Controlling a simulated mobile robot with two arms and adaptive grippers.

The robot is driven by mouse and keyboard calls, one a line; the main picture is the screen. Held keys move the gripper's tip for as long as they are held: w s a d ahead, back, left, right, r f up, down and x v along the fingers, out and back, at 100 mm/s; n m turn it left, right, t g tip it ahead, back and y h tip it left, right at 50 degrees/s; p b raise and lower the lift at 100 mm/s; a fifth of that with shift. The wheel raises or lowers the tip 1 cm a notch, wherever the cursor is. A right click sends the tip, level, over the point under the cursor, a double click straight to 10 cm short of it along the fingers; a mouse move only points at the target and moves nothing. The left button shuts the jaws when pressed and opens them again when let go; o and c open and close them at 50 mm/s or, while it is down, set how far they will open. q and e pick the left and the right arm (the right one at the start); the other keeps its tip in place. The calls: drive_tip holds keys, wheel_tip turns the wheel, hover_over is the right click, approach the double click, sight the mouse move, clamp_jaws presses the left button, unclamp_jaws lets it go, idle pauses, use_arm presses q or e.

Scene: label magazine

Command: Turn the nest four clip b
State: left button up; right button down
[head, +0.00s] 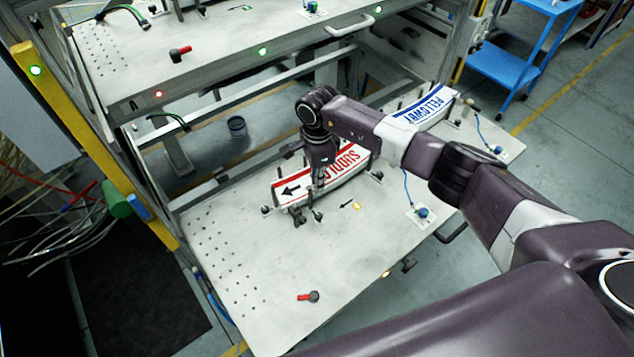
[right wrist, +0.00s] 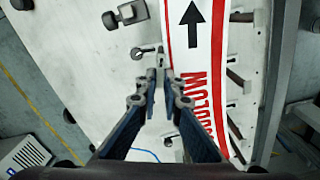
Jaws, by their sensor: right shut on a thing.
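The red and white label strip (head: 290,188) with a black arrow lies in a holder on the pulled-out lower plate (head: 240,240). Several small dark clips with knobs stand along its edge, one of them at its near side (head: 298,215). My right gripper (head: 318,183) points down at the strip's near edge. In the right wrist view its fingers (right wrist: 163,85) are nearly together on a small clip part (right wrist: 160,60) beside the strip (right wrist: 195,60). The fingertips partly hide that part, and I cannot read which nest or clip it is. My left gripper is out of view.
A blue and white label strip (head: 430,105) lies farther right on the same plate. A red-handled piece (head: 308,296) lies near the front. The upper plate (head: 220,50) overhangs the back. A yellow frame post (head: 90,140) stands at left. The plate's left part is mostly clear.

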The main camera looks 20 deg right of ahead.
drive_tip(key=shift+s+a+m+b, duration=0.35)
drive_tip(key=shift+m+b, duration=0.8)
drive_tip(key=shift+m, duration=1.45)
drive_tip(key=shift+s+a+m+b, duration=0.25)
drive_tip(key=shift+m+b, duration=0.95)
drive_tip(key=shift+m, duration=1.4)
drive_tip(key=shift+s+a+m+b, duration=0.35)
drive_tip(key=shift+m+b, duration=0.8)
drive_tip(key=shift+m, duration=1.45)
drive_tip(key=shift+d, duration=0.1)
drive_tip(key=c, duration=2.1)
unclamp_jaws()
wheel_tip(320, 180, up, 12)
drive_tip(key=shift+r, duration=0.1)
drive_tip(key=shift+s, duration=0.1)
